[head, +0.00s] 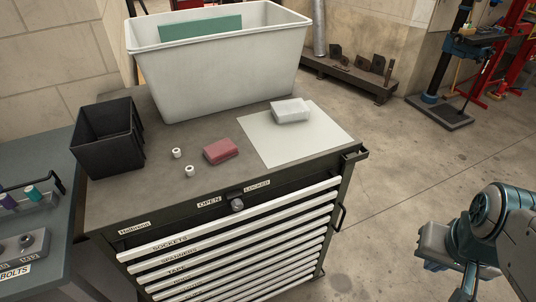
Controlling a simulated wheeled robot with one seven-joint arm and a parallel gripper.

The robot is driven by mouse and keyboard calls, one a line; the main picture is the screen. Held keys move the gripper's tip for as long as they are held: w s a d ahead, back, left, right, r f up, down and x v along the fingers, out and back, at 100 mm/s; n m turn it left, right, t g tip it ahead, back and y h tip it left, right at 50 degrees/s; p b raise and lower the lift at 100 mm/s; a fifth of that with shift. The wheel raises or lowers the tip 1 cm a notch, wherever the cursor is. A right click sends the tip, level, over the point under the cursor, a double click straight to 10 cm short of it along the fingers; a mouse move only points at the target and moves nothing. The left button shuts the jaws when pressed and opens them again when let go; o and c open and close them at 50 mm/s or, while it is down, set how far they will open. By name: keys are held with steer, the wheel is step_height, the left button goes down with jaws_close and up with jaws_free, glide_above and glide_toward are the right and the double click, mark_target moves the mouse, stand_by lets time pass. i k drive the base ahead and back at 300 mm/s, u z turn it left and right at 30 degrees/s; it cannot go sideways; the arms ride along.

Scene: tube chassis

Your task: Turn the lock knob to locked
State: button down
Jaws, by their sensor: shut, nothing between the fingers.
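The lock knob (237,204) is a small round grey knob on the front top strip of a dark tool cabinet (105,205). It sits between an OPEN label (209,202) on its left and a LOCKED label (257,186) on its right. The knob is too small to tell which way it points. Part of my arm shows at the lower right, over the floor and well apart from the cabinet and knob. I cannot make out my gripper's fingers in this view.
On the cabinet top are a white bin (215,75), a black bin (107,140), a red block (220,151), a white block (290,111) on a pale sheet (315,140), and two small white cylinders (189,171). A bench (60,240) adjoins on the left.

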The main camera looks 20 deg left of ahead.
mark_target(237, 204)
steer(key=z, duration=1.25)
steer(key=i, duration=3.05)
steer(key=u, duration=4.4)
